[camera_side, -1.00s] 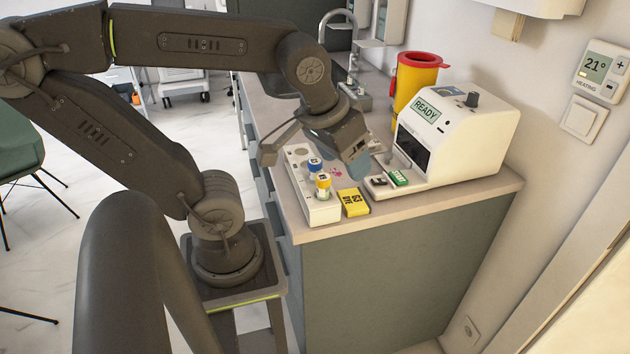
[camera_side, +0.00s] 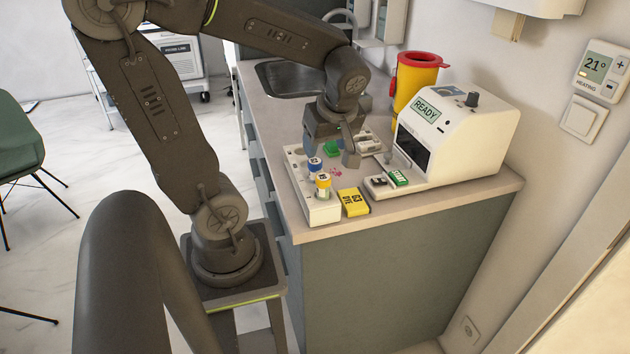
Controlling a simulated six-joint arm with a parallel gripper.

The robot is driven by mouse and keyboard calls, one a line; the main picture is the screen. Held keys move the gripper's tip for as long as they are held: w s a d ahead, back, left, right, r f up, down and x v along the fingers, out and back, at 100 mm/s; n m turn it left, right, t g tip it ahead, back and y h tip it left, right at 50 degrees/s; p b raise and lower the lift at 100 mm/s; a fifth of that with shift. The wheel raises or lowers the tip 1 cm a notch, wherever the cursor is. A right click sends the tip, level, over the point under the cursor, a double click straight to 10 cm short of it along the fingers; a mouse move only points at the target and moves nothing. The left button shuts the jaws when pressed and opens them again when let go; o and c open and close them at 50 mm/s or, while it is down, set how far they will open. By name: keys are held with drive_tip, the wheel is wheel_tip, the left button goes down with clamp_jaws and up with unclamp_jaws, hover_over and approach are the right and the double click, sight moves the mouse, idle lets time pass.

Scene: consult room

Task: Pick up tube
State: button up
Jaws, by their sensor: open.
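A white rack (camera_side: 317,212) stands near the front edge of the counter. A blue-capped tube (camera_side: 315,164) and a yellow-capped tube (camera_side: 323,183) stand upright in it, close together. My gripper (camera_side: 330,154) points down over the far part of the rack, behind these two tubes. It is open, with one finger on each side of a green thing (camera_side: 331,148), perhaps a tube cap. The lower part of the green thing is hidden, and I cannot tell whether the fingers touch it.
A yellow box (camera_side: 353,202) lies to the right of the rack's front end. A white machine reading READY (camera_side: 470,135) stands to the right, with a green-labelled piece (camera_side: 398,178) at its front. A yellow bin with a red lid (camera_side: 415,78) and a sink (camera_side: 288,77) are farther back.

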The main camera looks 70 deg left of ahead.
sight(316, 162)
drive_tip(key=x, duration=0.3)
drive_tip(key=shift+f, duration=0.15)
drive_tip(key=shift+s+x, duration=0.2)
drive_tip(key=shift+x, duration=1.15)
drive_tip(key=shift+s+x, duration=0.15)
drive_tip(key=shift+x, duration=1.2)
drive_tip(key=c, duration=1)
